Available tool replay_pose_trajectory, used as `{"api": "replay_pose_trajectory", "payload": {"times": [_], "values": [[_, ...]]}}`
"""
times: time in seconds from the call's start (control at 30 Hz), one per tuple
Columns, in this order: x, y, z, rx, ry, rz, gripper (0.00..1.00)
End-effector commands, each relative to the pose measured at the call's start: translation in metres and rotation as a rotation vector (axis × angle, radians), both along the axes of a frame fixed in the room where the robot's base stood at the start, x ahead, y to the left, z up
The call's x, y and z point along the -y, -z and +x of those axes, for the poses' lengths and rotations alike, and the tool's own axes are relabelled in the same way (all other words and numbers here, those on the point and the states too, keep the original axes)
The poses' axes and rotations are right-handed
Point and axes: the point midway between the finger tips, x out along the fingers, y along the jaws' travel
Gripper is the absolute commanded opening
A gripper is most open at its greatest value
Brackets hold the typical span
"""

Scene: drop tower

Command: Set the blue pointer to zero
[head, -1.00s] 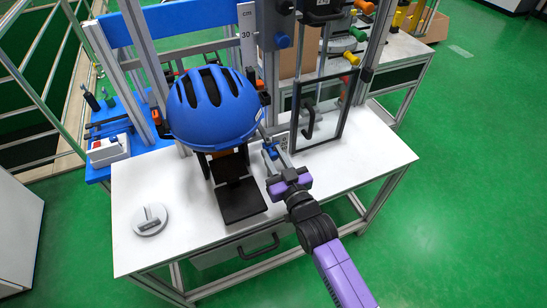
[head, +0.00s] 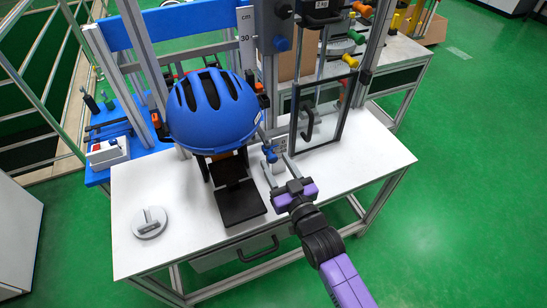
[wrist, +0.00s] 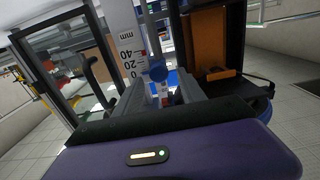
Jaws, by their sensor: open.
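A small blue knob (head: 270,153), which looks like the blue pointer, sits low beside the helmet stand. In the wrist view the blue knob (wrist: 158,73) shows just beyond the fingers, in front of a white millimetre scale (wrist: 129,52) with 20 and 40 marks. The pointer's exact reading cannot be made out. My gripper (head: 279,162) is open, with its fingers reaching toward the knob from the front. In the wrist view my gripper (wrist: 160,90) shows its two fingers apart and nothing held between them. Whether a finger touches the knob cannot be told.
A blue helmet (head: 212,105) sits above a black stand (head: 240,200) to the left of my gripper. A framed clear door (head: 325,110) with a black handle stands to the right. A grey disc (head: 150,222) lies on the white table (head: 185,250). The table's front right is clear.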

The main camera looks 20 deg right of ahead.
Motion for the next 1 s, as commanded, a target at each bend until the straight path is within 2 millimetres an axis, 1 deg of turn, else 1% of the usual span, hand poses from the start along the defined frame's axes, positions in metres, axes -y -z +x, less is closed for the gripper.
{"api": "replay_pose_trajectory", "payload": {"times": [0.03,0.13,0.2,0.33,0.47,0.9,0.97,1.0], "values": [[0.001,0.002,-0.01,-0.001,0.002,-0.001,0.47],[0.0,0.001,-0.026,-0.001,0.001,0.0,0.47],[0.0,0.001,-0.034,0.0,0.0,-0.001,0.47],[0.0,0.0,-0.045,0.001,0.001,-0.001,0.47],[0.001,0.0,-0.048,0.001,0.001,-0.001,0.47],[0.0,0.0,-0.048,0.001,0.001,-0.001,0.47],[0.0,-0.002,-0.048,0.007,0.0,-0.001,0.47],[0.0,-0.006,-0.047,0.017,0.0,-0.001,0.47]]}}
